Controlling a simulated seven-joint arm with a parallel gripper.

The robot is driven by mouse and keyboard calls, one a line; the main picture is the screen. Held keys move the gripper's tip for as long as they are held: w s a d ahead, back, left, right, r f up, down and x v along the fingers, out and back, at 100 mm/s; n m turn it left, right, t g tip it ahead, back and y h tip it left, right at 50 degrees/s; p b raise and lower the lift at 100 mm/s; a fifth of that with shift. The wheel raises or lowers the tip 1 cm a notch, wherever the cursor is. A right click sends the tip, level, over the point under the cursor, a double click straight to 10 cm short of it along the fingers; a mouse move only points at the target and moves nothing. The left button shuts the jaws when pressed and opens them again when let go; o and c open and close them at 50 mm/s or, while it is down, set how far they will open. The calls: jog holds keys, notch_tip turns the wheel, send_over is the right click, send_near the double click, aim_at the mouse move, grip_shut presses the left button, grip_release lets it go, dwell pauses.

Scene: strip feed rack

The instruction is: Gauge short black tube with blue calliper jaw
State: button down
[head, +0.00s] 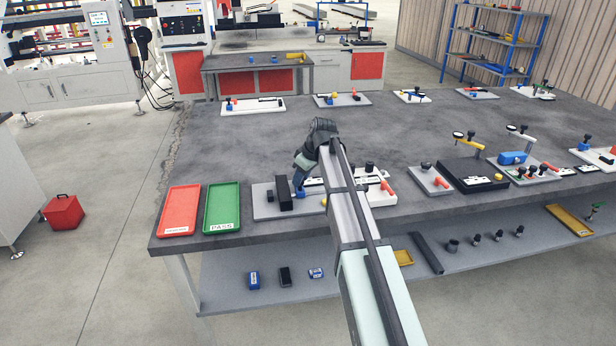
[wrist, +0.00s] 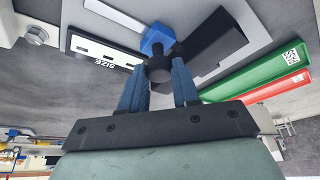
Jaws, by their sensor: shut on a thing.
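The short black tube (wrist: 160,68) is between the fingertips of my gripper (wrist: 158,80) in the wrist view, seen end-on. My gripper is shut on it. The blue calliper jaw (wrist: 157,38) is just beyond the tube, which overlaps it in this view; I cannot tell whether they touch. A large black block (wrist: 216,42) stands beside the blue jaw on the grey gauge plate (wrist: 262,30). In the head view my gripper (head: 299,184) is low over the gauge plate (head: 264,209), right of the black block (head: 285,193). The tube cannot be made out there.
A red tray (head: 180,208) and a green PASS tray (head: 222,206) lie left of the gauge plate. A strip marked SIZE (wrist: 98,48) lies beside the jaw. Other gauge fixtures (head: 430,180) stand to the right. The middle of the bench (head: 250,145) is clear.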

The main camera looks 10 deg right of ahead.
jog(key=shift+a, duration=1.85)
jog(key=c, duration=0.8)
grip_release()
jog(key=v, duration=1.4)
jog(key=shift+f, duration=0.1)
